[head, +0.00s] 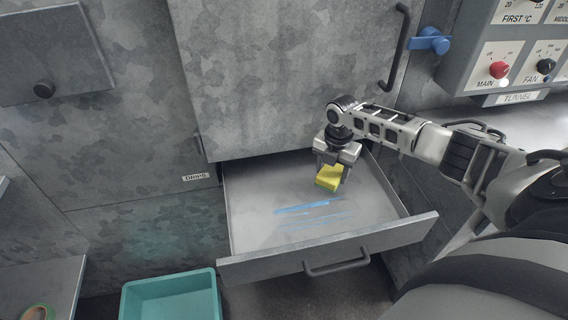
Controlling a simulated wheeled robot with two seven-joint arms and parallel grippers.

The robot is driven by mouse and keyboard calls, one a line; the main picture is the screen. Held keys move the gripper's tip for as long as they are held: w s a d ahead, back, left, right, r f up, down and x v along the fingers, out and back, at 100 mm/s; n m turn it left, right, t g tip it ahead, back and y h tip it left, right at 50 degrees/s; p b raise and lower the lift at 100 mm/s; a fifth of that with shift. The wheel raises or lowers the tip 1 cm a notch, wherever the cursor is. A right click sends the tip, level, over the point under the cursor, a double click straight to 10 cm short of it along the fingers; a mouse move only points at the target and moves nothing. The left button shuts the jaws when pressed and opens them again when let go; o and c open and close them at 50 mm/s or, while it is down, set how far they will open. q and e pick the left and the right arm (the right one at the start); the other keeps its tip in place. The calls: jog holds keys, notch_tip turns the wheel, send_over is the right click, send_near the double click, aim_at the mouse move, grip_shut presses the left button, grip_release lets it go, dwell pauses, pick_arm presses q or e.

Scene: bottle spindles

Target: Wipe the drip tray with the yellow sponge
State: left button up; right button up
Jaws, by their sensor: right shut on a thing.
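The drip tray (254,232) is a grey metal drawer, pulled out below a large panel. My right gripper (333,180) points down inside the tray and is shut on the yellow sponge (330,177), which has a darker green underside. The sponge is over the tray's right-middle part; I cannot tell whether it touches the floor. My left gripper is not in view.
The tray's front wall has a dark handle (337,267). A teal bin (170,296) stands below at the left. A control box (510,55) with knobs and a blue latch (429,40) are at the upper right. A roll of tape (38,312) lies at the lower left.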

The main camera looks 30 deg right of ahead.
jog(key=shift+r+p, duration=1)
jog(key=shift+r, duration=0.4)
jog(key=shift+a, duration=0.1)
